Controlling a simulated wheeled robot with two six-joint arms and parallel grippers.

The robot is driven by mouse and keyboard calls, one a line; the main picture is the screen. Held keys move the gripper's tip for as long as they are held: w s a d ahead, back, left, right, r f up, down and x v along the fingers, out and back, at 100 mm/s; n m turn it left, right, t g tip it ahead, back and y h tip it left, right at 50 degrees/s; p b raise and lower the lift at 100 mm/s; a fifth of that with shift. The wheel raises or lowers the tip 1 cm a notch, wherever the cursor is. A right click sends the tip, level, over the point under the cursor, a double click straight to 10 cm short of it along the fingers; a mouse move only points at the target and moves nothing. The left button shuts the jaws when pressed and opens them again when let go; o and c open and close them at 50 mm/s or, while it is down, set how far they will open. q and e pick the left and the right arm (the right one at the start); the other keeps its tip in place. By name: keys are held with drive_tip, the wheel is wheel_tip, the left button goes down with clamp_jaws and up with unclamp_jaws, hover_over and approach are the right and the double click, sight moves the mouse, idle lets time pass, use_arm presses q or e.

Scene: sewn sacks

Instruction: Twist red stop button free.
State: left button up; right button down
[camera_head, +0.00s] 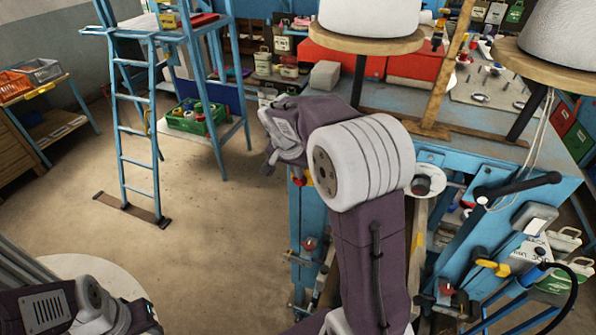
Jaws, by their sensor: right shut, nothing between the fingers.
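Several small red parts show on the blue frame near my right arm. One red knob (308,243) is on the blue post below the gripper, and another red part (446,289) is at the lower right. A small red piece (297,181) with yellow beside it is partly hidden just under my right gripper. I cannot tell which is the stop button. My right gripper (268,166) is shut and empty, pointing down and left, apart from the red knob. Only a link of my left arm shows at the lower left; its gripper is not in view.
A blue bench (470,165) stands on the right, with white sacks (370,17) on round wooden stands. A blue ladder platform (137,160) and a green crate (196,116) stand at the back left. The brown floor (200,235) left of the right arm is clear.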

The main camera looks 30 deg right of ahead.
use_arm(q)
drive_tip(key=shift+f, duration=0.1)
use_arm(e)
drive_tip(key=shift+s+f, duration=0.2)
drive_tip(key=shift+f, duration=0.2)
drive_tip(key=c, duration=1.4)
unclamp_jaws()
drive_tip(key=shift+c, duration=0.2)
use_arm(q)
drive_tip(key=shift+s+d, duration=0.15)
use_arm(e)
drive_tip(key=shift+s+d, duration=0.15)
drive_tip(key=shift+r, duration=0.1)
drive_tip(key=shift+w, duration=0.65)
use_arm(q)
drive_tip(key=shift+w, duration=0.4)
